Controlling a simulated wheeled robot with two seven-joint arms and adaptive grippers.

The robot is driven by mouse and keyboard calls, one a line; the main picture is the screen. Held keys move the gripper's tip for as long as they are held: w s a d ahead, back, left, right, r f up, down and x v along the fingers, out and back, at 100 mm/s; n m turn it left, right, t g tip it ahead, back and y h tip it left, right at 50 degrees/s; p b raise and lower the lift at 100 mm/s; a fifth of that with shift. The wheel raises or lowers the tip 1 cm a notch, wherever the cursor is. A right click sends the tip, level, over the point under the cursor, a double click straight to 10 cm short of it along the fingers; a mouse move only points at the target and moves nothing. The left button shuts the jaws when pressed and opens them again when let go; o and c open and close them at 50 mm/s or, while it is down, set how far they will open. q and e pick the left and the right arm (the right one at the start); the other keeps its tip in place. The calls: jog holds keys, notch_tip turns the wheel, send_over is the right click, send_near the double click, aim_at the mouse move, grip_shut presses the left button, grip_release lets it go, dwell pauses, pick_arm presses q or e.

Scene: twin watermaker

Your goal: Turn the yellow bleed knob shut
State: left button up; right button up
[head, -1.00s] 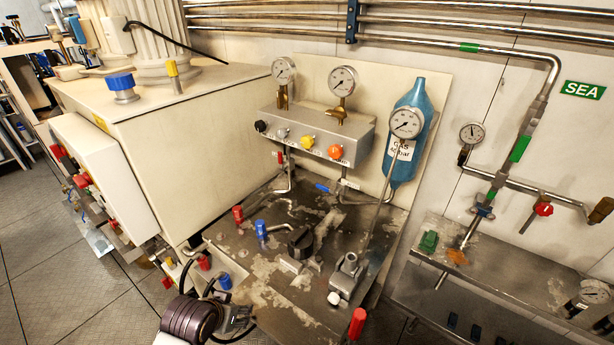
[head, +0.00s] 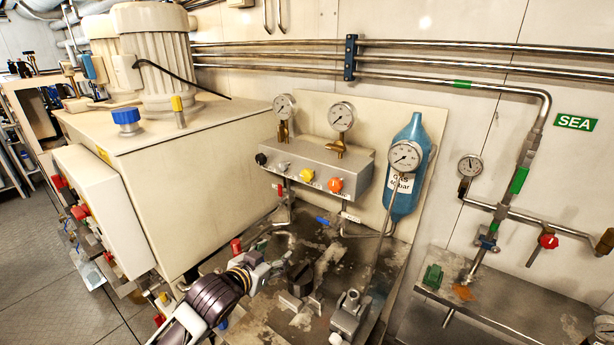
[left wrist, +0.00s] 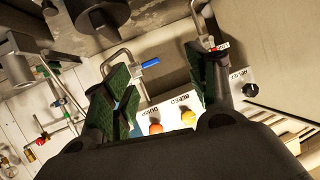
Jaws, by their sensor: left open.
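In the left wrist view the yellow knob (left wrist: 188,117) shows beside the BLEED label, beyond my green-padded fingers. My left gripper (head: 275,268) is below and left of the block, over the dirty metal plate, apart from the knob. Its fingers (left wrist: 158,85) are spread and nothing is held between them. The knob's exact turn cannot be told. My right gripper is not in view.
Two gauges (head: 341,117) stand on the block. Thin pipes and a blue-handled valve (left wrist: 150,63) sit under it. A blue gas bottle (head: 411,150) with a gauge is at the right. A large cream cabinet (head: 200,190) is at the left.

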pick_arm(q)
jog(key=w+r+m+t+h, duration=0.1)
jog(key=w+r+m+h, duration=0.1)
jog(key=w+r, duration=0.2)
jog(key=w+d+r+m+t+h, duration=0.1)
jog(key=w+r+m+h, duration=0.1)
jog(key=r, duration=0.8)
jog(key=w+h, duration=0.1)
jog(key=w, duration=0.1)
jog(key=shift+w+d, duration=0.15)
jog(key=shift+w, duration=0.15)
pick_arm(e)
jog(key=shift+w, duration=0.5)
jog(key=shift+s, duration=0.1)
